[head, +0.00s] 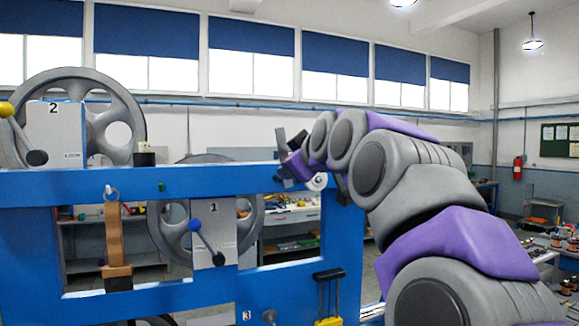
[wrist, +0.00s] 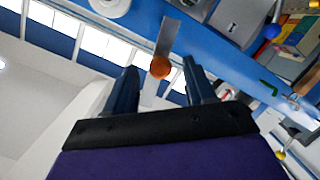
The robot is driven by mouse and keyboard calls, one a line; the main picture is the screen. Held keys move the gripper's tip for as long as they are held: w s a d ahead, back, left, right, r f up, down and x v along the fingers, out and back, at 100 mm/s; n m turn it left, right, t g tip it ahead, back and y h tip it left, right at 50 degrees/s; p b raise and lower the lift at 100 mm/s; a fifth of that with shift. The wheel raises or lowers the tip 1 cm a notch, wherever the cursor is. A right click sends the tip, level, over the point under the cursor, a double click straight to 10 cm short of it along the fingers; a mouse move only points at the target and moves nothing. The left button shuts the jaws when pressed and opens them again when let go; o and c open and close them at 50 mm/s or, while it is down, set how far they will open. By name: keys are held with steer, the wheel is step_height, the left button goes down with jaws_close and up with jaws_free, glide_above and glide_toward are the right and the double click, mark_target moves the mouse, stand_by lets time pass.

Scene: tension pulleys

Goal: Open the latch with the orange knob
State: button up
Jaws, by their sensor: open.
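My gripper (wrist: 159,72) is open, with one dark finger on each side of the knob in the picture. Gaps show between the knob and both fingers. I cannot tell the exact depth between fingertips and knob. In the head view my gripper (head: 289,160) is at the blue frame's upper right part, and I cannot make out the orange knob there.
A blue-knobbed lever (head: 204,240) is on the box marked 1, and a yellow-knobbed lever (head: 17,128) is by box 2. Large grey pulleys (head: 123,110) stand behind. A white roller (head: 317,182) is beside my gripper.

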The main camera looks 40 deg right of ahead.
steer(key=v, duration=1.2)
steer(key=shift+f, duration=0.15)
